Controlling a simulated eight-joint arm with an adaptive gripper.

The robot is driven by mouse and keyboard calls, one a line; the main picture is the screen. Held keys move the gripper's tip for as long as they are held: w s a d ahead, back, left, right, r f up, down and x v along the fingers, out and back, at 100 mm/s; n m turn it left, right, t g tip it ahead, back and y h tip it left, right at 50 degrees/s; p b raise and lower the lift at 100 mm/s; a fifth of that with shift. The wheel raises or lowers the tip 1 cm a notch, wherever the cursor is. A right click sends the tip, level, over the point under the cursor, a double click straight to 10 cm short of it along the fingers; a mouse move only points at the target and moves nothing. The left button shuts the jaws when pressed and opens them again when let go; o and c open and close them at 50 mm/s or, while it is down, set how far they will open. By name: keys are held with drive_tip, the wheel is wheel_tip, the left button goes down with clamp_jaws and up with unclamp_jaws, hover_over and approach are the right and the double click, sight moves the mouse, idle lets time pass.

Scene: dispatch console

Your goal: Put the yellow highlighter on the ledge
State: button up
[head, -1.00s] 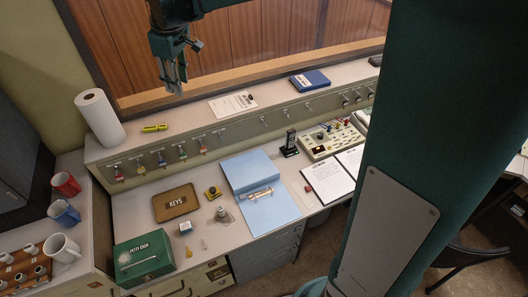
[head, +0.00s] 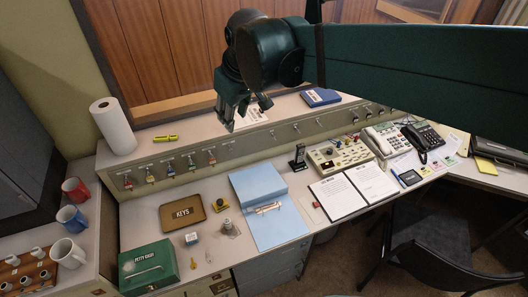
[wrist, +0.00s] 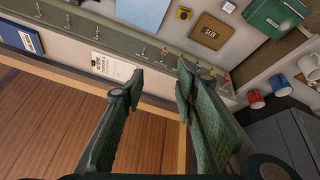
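The yellow highlighter (head: 166,138) lies on its side on the raised ledge (head: 188,131), right of the paper towel roll, in the head view. My gripper (head: 229,115) is above the ledge, to the right of the highlighter and apart from it, near a white paper sheet. In the wrist view my gripper (wrist: 160,76) has its two fingers spread with nothing between them. I cannot make out the highlighter in the wrist view; the right finger hides part of the ledge there.
A paper towel roll (head: 113,126) stands at the ledge's left end. A blue book (head: 321,97) lies farther right. Hooks with key tags (head: 170,169) line the ledge front. Below are a keys box (head: 182,213), a blue binder (head: 258,182) and a green cash box (head: 148,266).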

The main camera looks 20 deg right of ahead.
drive_tip(key=s+d+f+m+t, duration=0.1)
drive_tip(key=s+d+f+m, duration=0.1)
drive_tip(key=s, duration=0.6)
drive_tip(key=s+d+f+m+t, duration=0.1)
drive_tip(key=s+d+f+m, duration=0.1)
drive_tip(key=s+f, duration=0.3)
drive_tip(key=shift+s+d+f, duration=0.3)
drive_tip(key=shift+s+d, duration=0.25)
drive_tip(key=shift+s, duration=1.05)
